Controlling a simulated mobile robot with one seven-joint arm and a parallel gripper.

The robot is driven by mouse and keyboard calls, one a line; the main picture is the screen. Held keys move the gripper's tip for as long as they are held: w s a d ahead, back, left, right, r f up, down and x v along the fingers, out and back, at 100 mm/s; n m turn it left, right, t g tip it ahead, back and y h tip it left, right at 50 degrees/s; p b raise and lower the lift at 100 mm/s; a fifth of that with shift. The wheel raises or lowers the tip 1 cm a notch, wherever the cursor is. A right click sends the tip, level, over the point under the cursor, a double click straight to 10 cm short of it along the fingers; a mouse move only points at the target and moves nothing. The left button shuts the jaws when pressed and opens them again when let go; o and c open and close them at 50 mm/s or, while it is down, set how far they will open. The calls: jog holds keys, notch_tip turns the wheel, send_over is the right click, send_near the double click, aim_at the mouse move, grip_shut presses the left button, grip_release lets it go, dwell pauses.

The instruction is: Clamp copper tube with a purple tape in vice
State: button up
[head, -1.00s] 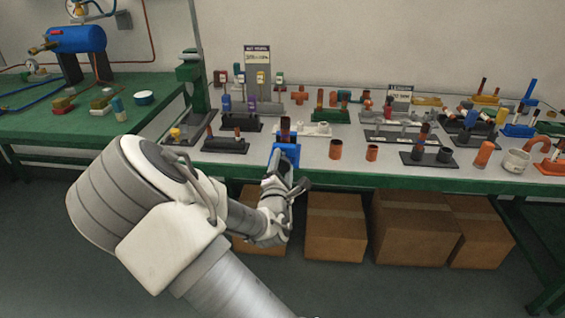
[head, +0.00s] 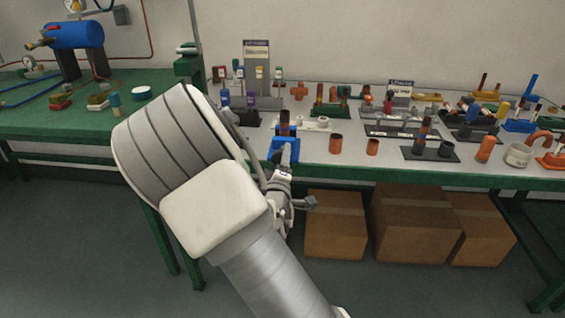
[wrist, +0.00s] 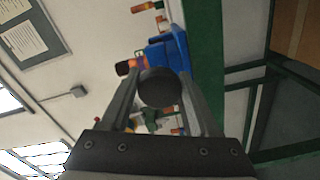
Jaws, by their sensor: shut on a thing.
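The blue vice (head: 283,153) is at the front edge of the workbench. It also shows in the wrist view (wrist: 172,52). A short copper tube (head: 285,117) stands upright at the vice, with a darker band low down. In the wrist view the tube (wrist: 124,67) shows orange, dark and purplish parts beside the blue body. Whether the vice jaws press on it is hidden. My gripper (head: 286,160) is in front of the vice. In the wrist view its fingers (wrist: 160,100) are shut on a dark round knob (wrist: 159,88), which looks like the vice's handle.
The grey workbench (head: 310,155) holds several copper fittings and dark stands, mostly right of the vice. Two copper pieces (head: 336,143) (head: 372,147) stand near the front edge. Cardboard boxes (head: 335,225) sit below. A green table (head: 60,123) with a blue tank is at left.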

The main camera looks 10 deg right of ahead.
jog(key=m, duration=0.1)
jog(key=m+b, duration=0.1)
jog(key=m, duration=0.1)
jog(key=m+b, duration=0.1)
jog(key=shift+f+m, duration=0.25)
jog(key=shift+m, duration=0.05)
jog(key=m+b, duration=0.3)
jog(key=m, duration=0.1)
jog(key=shift+a+m, duration=0.1)
jog(key=shift+m, duration=0.2)
jog(key=m, duration=0.4)
jog(key=shift+w+a+r+b, duration=0.1)
jog(key=shift+b, duration=0.25)
jog(key=shift+a+m, duration=0.1)
jog(key=shift+m, duration=1.7)
jog(key=o, duration=1.3)
